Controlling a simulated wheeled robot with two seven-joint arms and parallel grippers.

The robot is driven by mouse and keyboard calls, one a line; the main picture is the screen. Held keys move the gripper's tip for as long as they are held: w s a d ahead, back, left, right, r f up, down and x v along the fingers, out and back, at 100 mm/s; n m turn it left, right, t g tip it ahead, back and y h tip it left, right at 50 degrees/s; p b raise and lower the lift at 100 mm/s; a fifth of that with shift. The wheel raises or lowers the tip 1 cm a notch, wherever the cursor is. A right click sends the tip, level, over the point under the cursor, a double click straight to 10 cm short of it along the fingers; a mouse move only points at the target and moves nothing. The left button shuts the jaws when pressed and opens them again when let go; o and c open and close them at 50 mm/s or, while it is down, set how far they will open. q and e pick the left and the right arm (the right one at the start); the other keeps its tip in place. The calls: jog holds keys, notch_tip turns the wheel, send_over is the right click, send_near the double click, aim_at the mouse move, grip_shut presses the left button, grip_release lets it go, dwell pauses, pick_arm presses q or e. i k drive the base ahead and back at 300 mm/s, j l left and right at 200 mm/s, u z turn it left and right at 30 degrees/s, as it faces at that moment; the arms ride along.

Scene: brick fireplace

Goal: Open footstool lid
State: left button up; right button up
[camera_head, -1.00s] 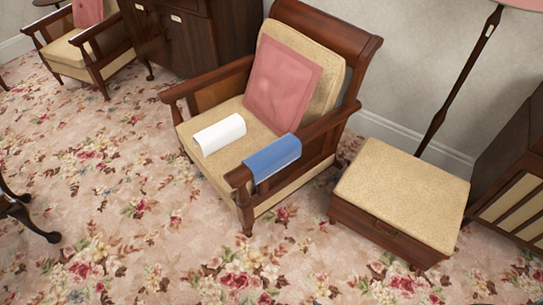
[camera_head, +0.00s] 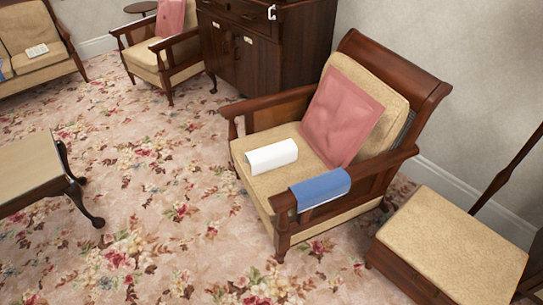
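The footstool (camera_head: 455,245) stands at the lower right, beside the armchair. It has a dark wooden box body and a beige padded lid. The lid is shut and nothing lies on it. The front of its body is partly cut off by the picture's lower edge. Neither of my grippers shows in this view.
The wooden armchair (camera_head: 258,194) holds a pink cushion (camera_head: 340,115) and a white item (camera_head: 271,156); a blue cloth (camera_head: 320,189) lies over its arm. A table (camera_head: 25,168) stands at left, a dark cabinet (camera_head: 262,60) behind. The flowered carpet (camera_head: 150,225) between is clear.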

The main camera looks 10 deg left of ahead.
aim_at(464, 262)
jog(key=l+z, duration=0.15)
jog(key=z, duration=1.3)
jog(key=k+l, duration=0.05)
